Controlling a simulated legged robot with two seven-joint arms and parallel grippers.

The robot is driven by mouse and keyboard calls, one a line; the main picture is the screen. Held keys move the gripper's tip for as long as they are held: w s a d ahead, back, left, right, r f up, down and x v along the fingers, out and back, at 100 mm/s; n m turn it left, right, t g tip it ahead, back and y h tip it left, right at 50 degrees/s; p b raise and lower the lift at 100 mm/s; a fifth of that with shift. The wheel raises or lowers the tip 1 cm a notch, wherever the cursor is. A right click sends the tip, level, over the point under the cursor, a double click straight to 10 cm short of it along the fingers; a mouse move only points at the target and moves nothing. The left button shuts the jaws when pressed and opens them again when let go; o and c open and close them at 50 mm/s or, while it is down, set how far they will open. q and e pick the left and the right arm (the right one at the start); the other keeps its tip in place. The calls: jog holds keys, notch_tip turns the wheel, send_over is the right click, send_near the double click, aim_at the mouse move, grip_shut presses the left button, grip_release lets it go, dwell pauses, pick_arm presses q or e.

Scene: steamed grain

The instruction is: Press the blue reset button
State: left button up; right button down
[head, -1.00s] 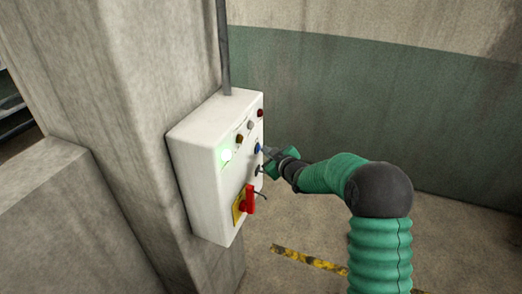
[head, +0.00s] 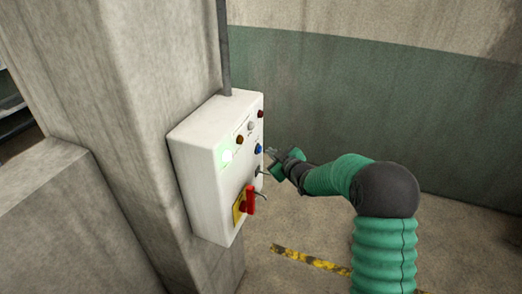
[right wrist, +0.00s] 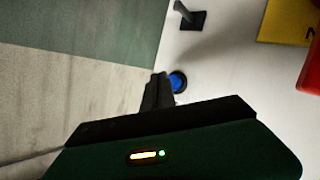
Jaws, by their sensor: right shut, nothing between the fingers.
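The blue reset button (head: 258,148) is on the front face of a white control box (head: 205,165) mounted on a concrete pillar. In the right wrist view the blue button (right wrist: 178,81) shows just past the fingers, partly hidden by them. My right gripper (head: 269,152) is shut and empty. In the head view its fingertips are a little to the right of the button, with a small gap between. The fingers also show in the right wrist view (right wrist: 158,90). My left gripper is not in view.
A black switch (right wrist: 189,16) sticks out near the button. Open floor lies to the right.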

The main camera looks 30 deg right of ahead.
jog(key=s+d+p, duration=0.1)
jog(key=s+d, duration=0.2)
jog(key=s, duration=0.1)
jog(key=shift+d, duration=0.15)
jog(key=shift+w, duration=0.1)
dwell(0.8)
